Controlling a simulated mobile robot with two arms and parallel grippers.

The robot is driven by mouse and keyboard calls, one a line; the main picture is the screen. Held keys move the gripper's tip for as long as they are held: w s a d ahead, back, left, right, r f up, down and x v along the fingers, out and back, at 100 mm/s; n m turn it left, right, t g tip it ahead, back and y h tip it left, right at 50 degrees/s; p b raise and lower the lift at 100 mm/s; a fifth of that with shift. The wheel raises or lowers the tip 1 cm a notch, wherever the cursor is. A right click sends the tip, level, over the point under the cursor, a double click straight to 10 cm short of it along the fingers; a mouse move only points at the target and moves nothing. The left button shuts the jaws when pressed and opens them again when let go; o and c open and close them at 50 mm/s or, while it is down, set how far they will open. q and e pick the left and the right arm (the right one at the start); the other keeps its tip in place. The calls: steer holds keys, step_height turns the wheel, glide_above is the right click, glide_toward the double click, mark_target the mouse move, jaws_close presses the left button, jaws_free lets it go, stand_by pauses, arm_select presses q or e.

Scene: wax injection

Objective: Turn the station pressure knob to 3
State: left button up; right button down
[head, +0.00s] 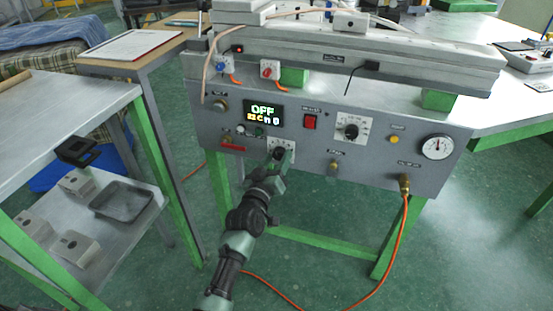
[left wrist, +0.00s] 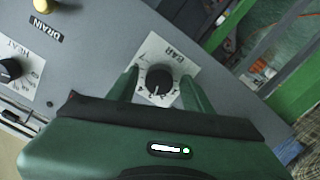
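The pressure knob (left wrist: 159,78) is a round black knob on a white plate marked BAR (left wrist: 170,50), with small numbers around it. A white pointer mark shows near the knob's lower edge in the left wrist view. I cannot surely read which number it points at. My left gripper (left wrist: 160,84) is open, with one green finger on each side of the knob and gaps between. In the head view my left gripper (head: 279,154) is at the white plate (head: 288,144) on the lower front panel and hides most of the knob. My right gripper is not in view.
An orange hose (head: 398,240) hangs at right. A shelf table stands at left.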

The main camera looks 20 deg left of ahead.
arm_select(q)
steer(key=shift+s, duration=0.1)
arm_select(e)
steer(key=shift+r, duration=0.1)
arm_select(q)
steer(key=shift+s, duration=0.35)
steer(key=s+p, duration=0.1)
steer(key=s, duration=0.6)
steer(key=shift+p, duration=0.35)
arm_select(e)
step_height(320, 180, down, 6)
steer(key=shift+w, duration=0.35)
arm_select(q)
steer(key=shift+a, duration=0.1)
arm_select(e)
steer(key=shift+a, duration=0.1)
